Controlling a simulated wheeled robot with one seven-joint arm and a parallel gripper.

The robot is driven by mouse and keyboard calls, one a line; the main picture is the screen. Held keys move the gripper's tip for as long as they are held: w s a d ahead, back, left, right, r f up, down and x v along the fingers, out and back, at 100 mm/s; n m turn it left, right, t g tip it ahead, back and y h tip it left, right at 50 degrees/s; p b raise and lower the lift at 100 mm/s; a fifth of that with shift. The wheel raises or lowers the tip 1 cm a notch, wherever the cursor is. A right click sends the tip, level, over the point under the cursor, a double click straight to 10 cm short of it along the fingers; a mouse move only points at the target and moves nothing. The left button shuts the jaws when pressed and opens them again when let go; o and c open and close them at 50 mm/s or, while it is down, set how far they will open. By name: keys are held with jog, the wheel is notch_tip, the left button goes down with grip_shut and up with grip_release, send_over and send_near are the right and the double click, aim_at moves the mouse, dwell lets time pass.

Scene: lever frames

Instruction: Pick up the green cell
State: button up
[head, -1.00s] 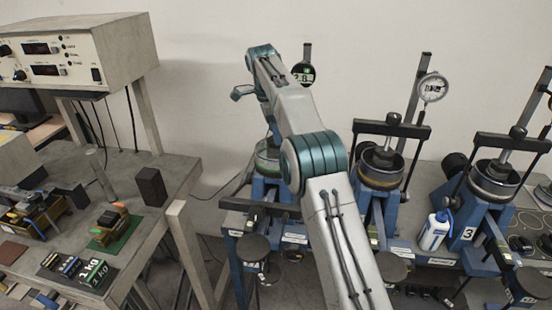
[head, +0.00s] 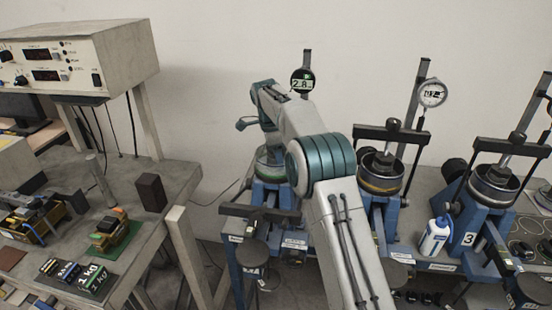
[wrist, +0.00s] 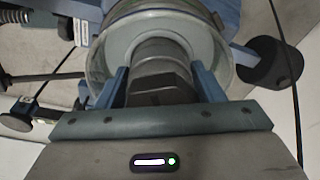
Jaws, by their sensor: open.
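The green cell (head: 262,172), a round cell with a green band, sits on the leftmost blue frame in the head view, partly hidden behind my arm. In the wrist view a clear-walled round cell (wrist: 97,66) lies just ahead of my gripper (wrist: 160,72); no green shows on it there. My gripper is open. Its two blue fingers stand on either side of a dark grey stepped post (wrist: 160,80) at the middle of the cell. I cannot tell whether they touch it. The head view does not show the fingers clearly.
A digital dial (head: 302,80) stands on a post just behind the green cell. A yellow-banded cell (head: 380,182) and another frame marked 3 (head: 470,212) stand to the right, with a white bottle (head: 434,236) between. A grey bench (head: 165,222) with weights is at left.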

grip_shut()
jog(key=shift+w+r, duration=0.1)
jog(key=shift+r, duration=0.1)
